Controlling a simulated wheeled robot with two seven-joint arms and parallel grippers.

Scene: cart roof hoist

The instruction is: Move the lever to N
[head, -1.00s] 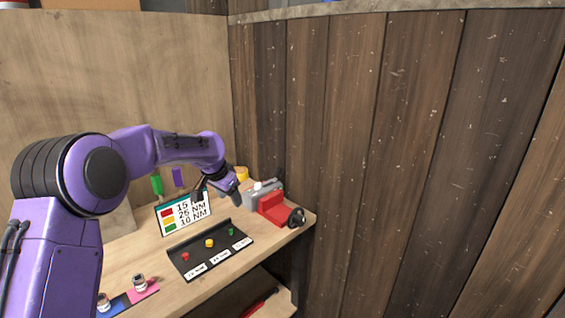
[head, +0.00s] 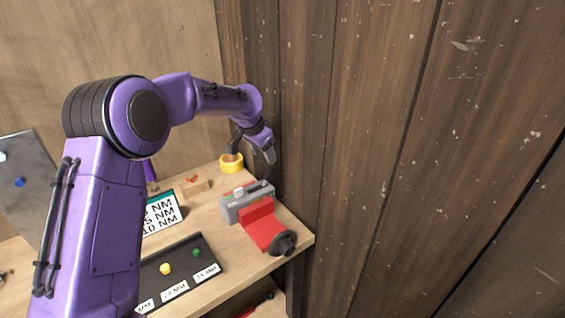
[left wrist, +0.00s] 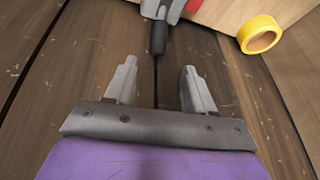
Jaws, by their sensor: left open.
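A grey device (head: 240,208) with a red part (head: 262,228) and a black round knob stands near the table's right end. Small red and green marks show on its top; no N can be read. A dark handle that looks like the lever (left wrist: 158,36) sticks out from the device in the left wrist view. My left gripper (head: 269,154) is above and behind the device, by the wood wall. In the left wrist view its two fingers (left wrist: 159,70) are open and empty, with the handle just beyond and between their tips. My right gripper is out of view.
A yellow tape roll (head: 231,164) lies behind the device and also shows in the left wrist view (left wrist: 260,36). A sign with NM values (head: 163,214) and a black tray (head: 185,263) are to the left. The plank wall (head: 340,150) is close on the right.

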